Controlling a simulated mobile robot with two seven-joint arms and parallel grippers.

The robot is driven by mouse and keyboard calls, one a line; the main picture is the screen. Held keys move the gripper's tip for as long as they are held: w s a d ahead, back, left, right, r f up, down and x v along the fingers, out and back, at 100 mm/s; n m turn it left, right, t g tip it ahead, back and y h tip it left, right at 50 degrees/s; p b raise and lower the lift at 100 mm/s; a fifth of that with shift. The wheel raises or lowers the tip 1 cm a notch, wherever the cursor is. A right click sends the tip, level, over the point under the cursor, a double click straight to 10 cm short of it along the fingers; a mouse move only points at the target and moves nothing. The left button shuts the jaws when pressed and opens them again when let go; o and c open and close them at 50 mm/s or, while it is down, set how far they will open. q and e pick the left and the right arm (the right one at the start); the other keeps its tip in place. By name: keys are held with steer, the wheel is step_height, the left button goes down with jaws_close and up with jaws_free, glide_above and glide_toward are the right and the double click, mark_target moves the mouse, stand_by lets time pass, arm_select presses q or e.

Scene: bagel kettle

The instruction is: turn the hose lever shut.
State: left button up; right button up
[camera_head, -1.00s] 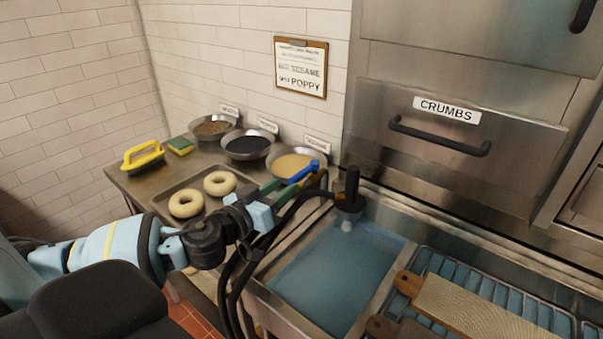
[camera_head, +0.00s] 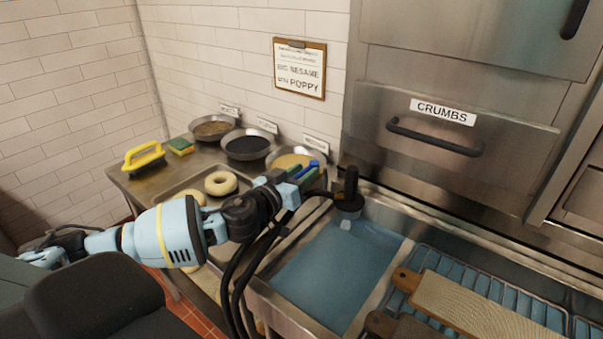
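My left gripper (camera_head: 303,175) reaches in from the left, over the near edge of the sesame bowl. Its greenish fingertips are small and crowd against a blue bar (camera_head: 315,163), which looks like the hose lever. Most of the bar is hidden by the gripper, so I cannot tell its angle or whether the fingers touch it. The finger gap is too small to judge. A black spout (camera_head: 350,190) stands just right of the gripper at the kettle's corner. The dark hose (camera_head: 318,193) runs beside the gripper toward it. My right gripper is out of view.
The kettle of blue water (camera_head: 335,275) lies right of my arm. Bagels (camera_head: 221,183) sit on a tray behind the arm. Bowls of dark seed (camera_head: 247,146) and sesame (camera_head: 290,160) stand near the wall. A wooden board (camera_head: 490,310) lies on a rack at right.

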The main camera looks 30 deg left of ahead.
arm_select(q)
jaws_close()
stand_by(0.3)
steer(key=shift+f, duration=0.1)
